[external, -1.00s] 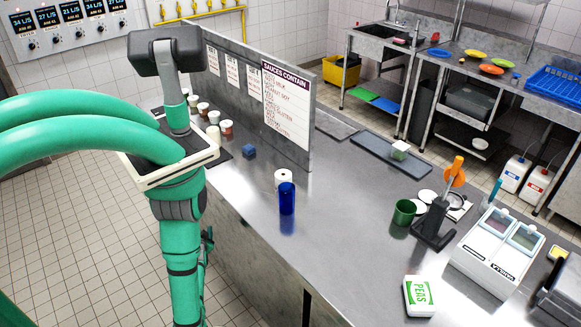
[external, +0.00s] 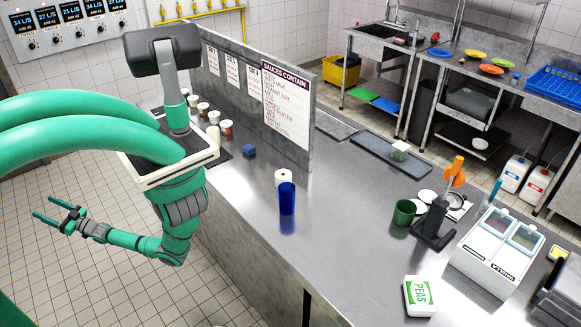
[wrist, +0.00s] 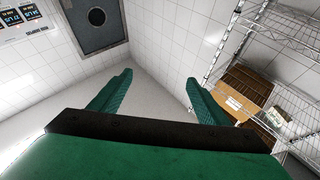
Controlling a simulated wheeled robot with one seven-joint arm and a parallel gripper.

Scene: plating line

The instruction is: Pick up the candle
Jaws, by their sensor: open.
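A short white cylinder with a dark spot on top (external: 282,178) stands on the steel counter, partly behind a blue cup (external: 287,198). It may be the candle, but I cannot tell for sure. My gripper (external: 42,207) is at the left, over the tiled floor and well away from the counter. It is open and empty. In the wrist view, its two green fingers (wrist: 159,77) are spread with nothing between them. No candle shows in the wrist view.
Jars stand by a panel (external: 287,110). The wrist view shows a wire shelf with boxes (wrist: 240,90).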

